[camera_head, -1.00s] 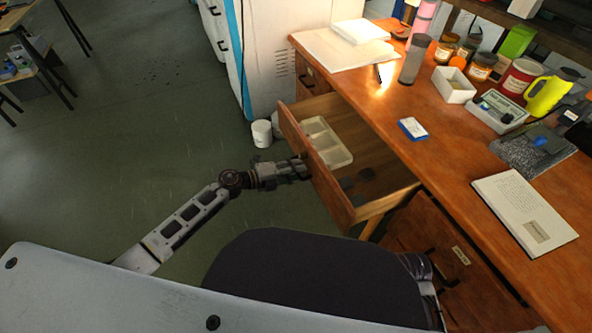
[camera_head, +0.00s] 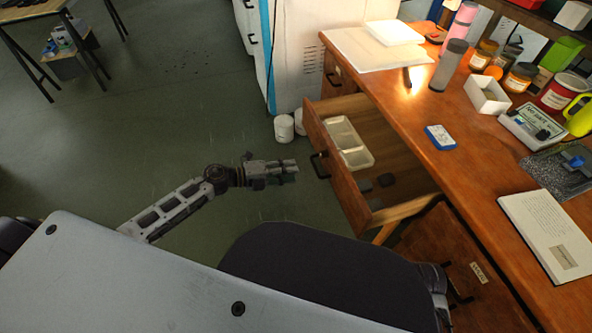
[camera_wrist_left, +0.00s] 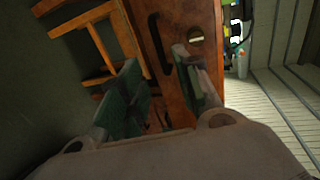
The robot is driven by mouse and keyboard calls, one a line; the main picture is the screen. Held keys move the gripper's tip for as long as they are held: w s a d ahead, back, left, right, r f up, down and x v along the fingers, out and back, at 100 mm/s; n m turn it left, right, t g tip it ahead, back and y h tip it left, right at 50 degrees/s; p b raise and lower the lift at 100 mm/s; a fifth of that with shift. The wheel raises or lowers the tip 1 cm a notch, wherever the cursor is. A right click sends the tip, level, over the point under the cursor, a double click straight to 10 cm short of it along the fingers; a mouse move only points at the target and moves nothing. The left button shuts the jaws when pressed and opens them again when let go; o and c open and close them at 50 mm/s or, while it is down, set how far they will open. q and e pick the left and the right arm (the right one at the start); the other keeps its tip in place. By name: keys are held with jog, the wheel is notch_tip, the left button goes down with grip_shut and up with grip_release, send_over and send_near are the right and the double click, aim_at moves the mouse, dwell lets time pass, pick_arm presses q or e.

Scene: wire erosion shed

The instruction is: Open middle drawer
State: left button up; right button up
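The wooden middle drawer (camera_head: 343,178) of the desk stands pulled well out. Its front carries a dark bar handle (camera_head: 319,165), which also shows in the left wrist view (camera_wrist_left: 158,45). Inside lie a pale divided tray (camera_head: 348,143) and some small dark pieces (camera_head: 376,183). My left gripper (camera_head: 297,171) is just left of the handle in the head view, with a small gap between them. In the left wrist view its two fingers (camera_wrist_left: 156,62) are apart, with nothing between them. My right gripper is not in view.
Another drawer front with a label (camera_head: 478,272) is lower right. A dark chair seat (camera_head: 315,275) is near the drawer. White containers (camera_head: 284,128) stand on the floor behind.

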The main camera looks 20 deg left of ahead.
pick_arm(q)
jog(key=shift+v, duration=0.95)
jog(key=shift+r, duration=0.1)
